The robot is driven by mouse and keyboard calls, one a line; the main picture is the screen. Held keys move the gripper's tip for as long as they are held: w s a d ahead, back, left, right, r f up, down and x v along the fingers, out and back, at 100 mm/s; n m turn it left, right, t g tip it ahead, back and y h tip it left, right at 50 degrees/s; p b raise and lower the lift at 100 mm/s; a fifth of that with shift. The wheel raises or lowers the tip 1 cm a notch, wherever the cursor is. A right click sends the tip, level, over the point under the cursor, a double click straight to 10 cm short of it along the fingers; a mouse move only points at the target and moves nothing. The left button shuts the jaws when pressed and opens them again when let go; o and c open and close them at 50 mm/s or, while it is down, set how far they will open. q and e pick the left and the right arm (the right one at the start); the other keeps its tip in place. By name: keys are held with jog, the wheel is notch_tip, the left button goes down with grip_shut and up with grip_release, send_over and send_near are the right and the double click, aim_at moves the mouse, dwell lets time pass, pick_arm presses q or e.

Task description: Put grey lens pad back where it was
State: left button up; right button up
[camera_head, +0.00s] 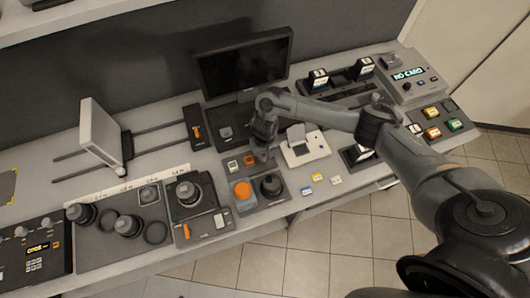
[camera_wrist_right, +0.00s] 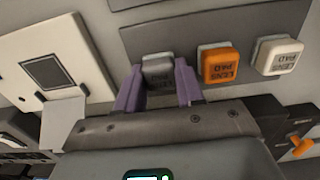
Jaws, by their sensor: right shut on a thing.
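The grey lens pad (camera_wrist_right: 158,72) is between the purple-grey fingers of my right gripper (camera_wrist_right: 158,88), which is shut on it. Its upside-down lettering shows partly in the right wrist view; the fingers hide its sides. The pad is at the end of a row on a dark grey panel (camera_wrist_right: 215,22), beside an orange lens pad (camera_wrist_right: 221,65) and a white lens pad (camera_wrist_right: 277,56). I cannot tell whether it touches the panel or hangs just above. In the head view my right gripper (camera_head: 263,152) points down over the panel's back right and hides the grey pad. My left gripper is not in view.
A large orange button (camera_head: 243,190) and a black knob (camera_head: 271,186) stand in front of the pad row. A white card device (camera_head: 305,147) is close on the right. A monitor (camera_head: 243,62) stands behind. Small yellow and white blocks (camera_head: 317,177) lie near the front edge.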

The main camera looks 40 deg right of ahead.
jog(key=o, duration=0.9)
jog(key=shift+o, duration=0.2)
jog(key=shift+r, duration=0.1)
